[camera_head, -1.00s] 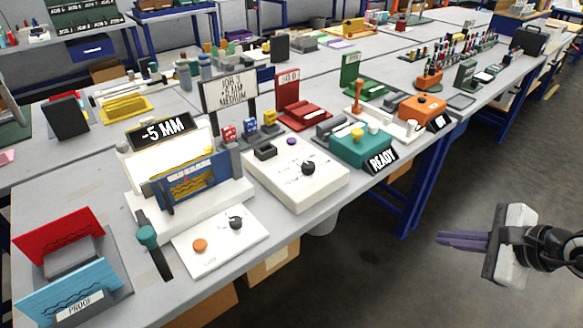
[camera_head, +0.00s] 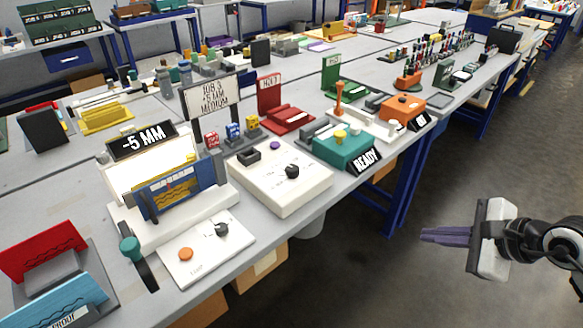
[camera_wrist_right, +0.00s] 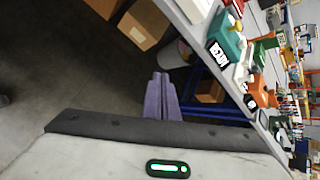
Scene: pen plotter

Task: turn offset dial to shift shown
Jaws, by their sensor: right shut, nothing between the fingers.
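A black dial (camera_head: 221,229) sits beside an orange button (camera_head: 185,254) on a flat white panel (camera_head: 208,258) in front of the plotter (camera_head: 180,190). A second black dial (camera_head: 292,171) sits on a white box (camera_head: 280,195) to the right. Their small labels are unreadable, so I cannot tell which is the offset dial. The black display (camera_head: 142,140) reads "-5 MM". The job sign (camera_head: 211,95) reads "JOB 3, +5 MM, MEDIUM". My right gripper (camera_head: 424,235) is shut and empty, off the table's right side; its fingers show in the right wrist view (camera_wrist_right: 157,76). My left gripper is out of view.
A teal box (camera_head: 345,150) with a "READY" sign (camera_head: 364,160) stands near the table edge. A green-knobbed lever (camera_head: 130,247) stands left of the flat panel. Cardboard boxes (camera_head: 262,268) are under the table. The floor around my right gripper is clear.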

